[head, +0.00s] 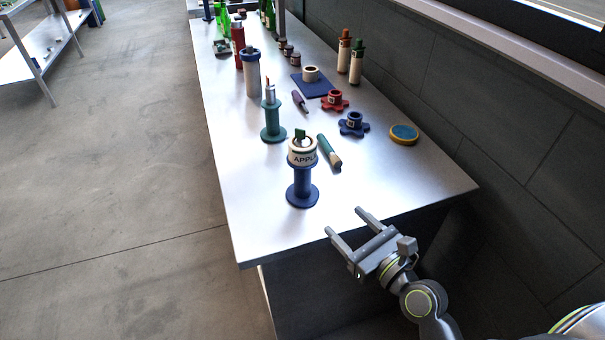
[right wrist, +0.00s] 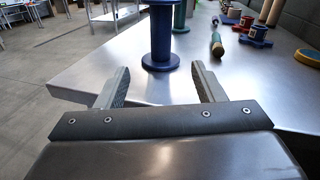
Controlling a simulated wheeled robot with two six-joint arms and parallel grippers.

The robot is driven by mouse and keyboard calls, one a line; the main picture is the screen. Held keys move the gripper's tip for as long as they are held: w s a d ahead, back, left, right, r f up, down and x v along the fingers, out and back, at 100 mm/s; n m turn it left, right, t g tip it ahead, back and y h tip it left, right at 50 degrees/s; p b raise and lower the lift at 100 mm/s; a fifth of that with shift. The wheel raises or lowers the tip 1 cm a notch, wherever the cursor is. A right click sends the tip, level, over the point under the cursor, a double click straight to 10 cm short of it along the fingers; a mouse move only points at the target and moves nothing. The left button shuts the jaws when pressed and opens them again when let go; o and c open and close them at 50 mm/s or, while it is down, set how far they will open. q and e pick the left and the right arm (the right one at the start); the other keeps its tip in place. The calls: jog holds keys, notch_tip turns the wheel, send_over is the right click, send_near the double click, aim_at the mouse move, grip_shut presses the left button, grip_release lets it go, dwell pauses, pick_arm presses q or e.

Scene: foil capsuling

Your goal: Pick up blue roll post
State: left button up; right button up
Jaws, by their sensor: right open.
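The blue roll post (head: 302,187) stands upright near the front end of the table, with a white roll labelled "APPL…" (head: 302,158) and a green piece on its top. In the right wrist view the blue post (right wrist: 161,40) stands ahead, between and beyond the fingertips; its top is cut off. My right gripper (head: 345,221) is open and empty at the table's front edge, to the right of and nearer than the post, not touching it. It also shows in the right wrist view (right wrist: 162,80). My left gripper is not in view.
A green post (head: 272,122) stands behind the blue post. A green-handled tool (head: 329,152) lies close beside it on the right. A blue knob-like part (head: 353,124), a red one (head: 335,100) and a yellow-rimmed disc (head: 404,134) lie farther right. The table's front right corner is bare.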

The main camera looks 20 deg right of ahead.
jog(key=m, duration=0.1)
jog(key=p, duration=0.1)
send_near(308, 182)
jog(key=shift+t, duration=0.3)
jog(key=x, duration=0.6)
jog(key=shift+r, duration=0.15)
jog(key=shift+f+x, duration=0.25)
jog(key=shift+x, duration=1.35)
jog(key=shift+f+x, duration=0.2)
jog(key=shift+x, duration=1.35)
jog(key=shift+a, duration=0.1)
jog(key=shift+c, duration=0.2)
jog(key=c, duration=1.2)
jog(key=shift+r, duration=0.15)
grip_shut()
